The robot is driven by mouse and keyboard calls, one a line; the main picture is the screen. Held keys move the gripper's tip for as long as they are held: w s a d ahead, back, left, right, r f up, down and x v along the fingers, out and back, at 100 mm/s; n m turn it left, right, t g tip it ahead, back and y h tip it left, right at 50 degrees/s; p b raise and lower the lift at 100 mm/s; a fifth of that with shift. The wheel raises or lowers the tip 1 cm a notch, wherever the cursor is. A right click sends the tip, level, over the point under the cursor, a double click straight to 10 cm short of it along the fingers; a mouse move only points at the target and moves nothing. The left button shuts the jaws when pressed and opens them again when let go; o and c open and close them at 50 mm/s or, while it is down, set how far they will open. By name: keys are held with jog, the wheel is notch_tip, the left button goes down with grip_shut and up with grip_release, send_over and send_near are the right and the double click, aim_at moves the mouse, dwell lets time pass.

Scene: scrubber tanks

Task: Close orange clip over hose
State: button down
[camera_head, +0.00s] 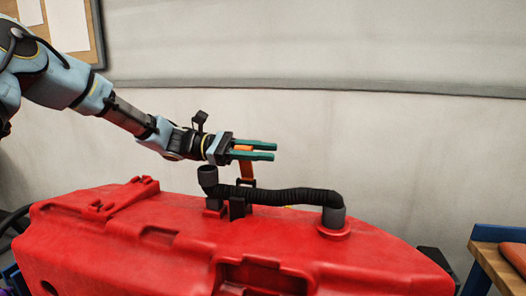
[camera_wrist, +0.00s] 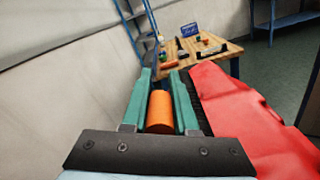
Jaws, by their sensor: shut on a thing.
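The orange clip (camera_head: 247,170) stands raised above the black ribbed hose (camera_head: 285,196) on top of the red tank (camera_head: 130,235). My gripper (camera_head: 273,151) is level above the hose, and its green fingers are shut on the upper part of the clip. In the wrist view the orange clip (camera_wrist: 159,110) sits between the two green fingers (camera_wrist: 165,85). The clip's lower end meets a dark bracket by the hose. The hose runs to a grey cuff in a red port at the right.
A wooden table (camera_wrist: 190,52) with small items and a blue ladder (camera_wrist: 135,25) are beyond. A pale wall is behind the tank. The space above the hose's right part is clear.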

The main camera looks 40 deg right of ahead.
jog(key=c, duration=0.7)
grip_release()
jog(key=shift+b+v, duration=1.1)
jog(key=shift+v, duration=4.35)
jog(key=shift+f, duration=0.1)
jog(key=shift+c, duration=0.3)
